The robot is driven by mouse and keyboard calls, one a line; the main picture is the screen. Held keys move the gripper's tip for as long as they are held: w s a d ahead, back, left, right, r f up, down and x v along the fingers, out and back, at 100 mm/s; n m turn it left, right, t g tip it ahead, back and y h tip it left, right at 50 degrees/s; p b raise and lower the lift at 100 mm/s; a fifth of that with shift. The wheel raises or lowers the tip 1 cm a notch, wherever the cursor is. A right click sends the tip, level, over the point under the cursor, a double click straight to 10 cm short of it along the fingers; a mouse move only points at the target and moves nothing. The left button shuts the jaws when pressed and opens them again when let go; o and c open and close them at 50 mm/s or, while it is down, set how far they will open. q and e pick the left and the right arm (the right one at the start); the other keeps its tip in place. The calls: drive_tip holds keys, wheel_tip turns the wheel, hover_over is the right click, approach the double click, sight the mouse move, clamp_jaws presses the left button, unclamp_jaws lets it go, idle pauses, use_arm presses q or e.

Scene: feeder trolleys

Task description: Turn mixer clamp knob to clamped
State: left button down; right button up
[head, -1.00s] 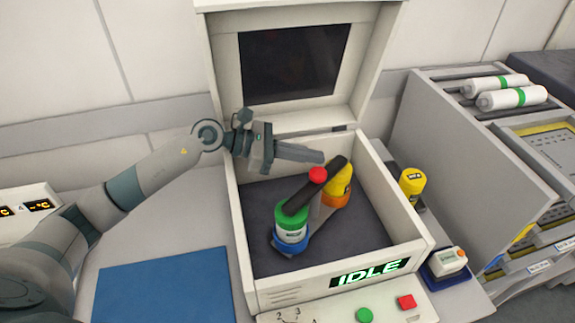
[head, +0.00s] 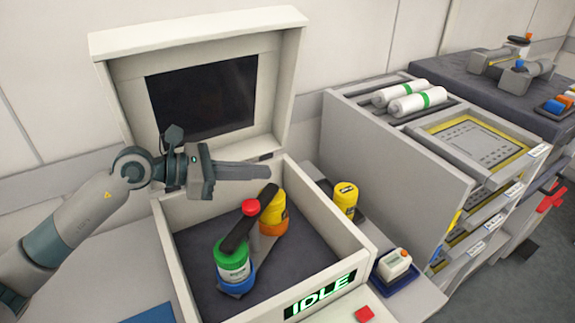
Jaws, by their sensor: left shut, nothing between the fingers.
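The mixer (head: 187,297) is a pale box with its lid raised and a dark window in the lid. Its front display reads IDLE. Inside, a black clamp bar (head: 236,233) lies across a green-topped jar (head: 232,262) and a yellow and orange jar (head: 273,212). The red clamp knob (head: 250,207) sits at the middle of the bar. My left gripper (head: 268,172) is shut and empty, its fingers pointing right, above and behind the knob and apart from it in the picture. My right gripper is not in view.
A yellow jar (head: 345,197) and a small white device (head: 393,264) on a blue tray stand right of the mixer. A grey trolley (head: 392,158) with white rolls (head: 416,103) is further right. The raised lid (head: 279,98) stands behind my left gripper.

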use_arm(q)
drive_tip(key=s+d+r, duration=0.2)
drive_tip(key=d+r, duration=0.2)
drive_tip(key=d, duration=0.3)
drive_tip(key=shift+s+r+b, duration=0.15)
drive_tip(key=shift+r+b, duration=0.1)
drive_tip(key=shift+b, duration=0.15)
drive_tip(key=shift+f, duration=0.1)
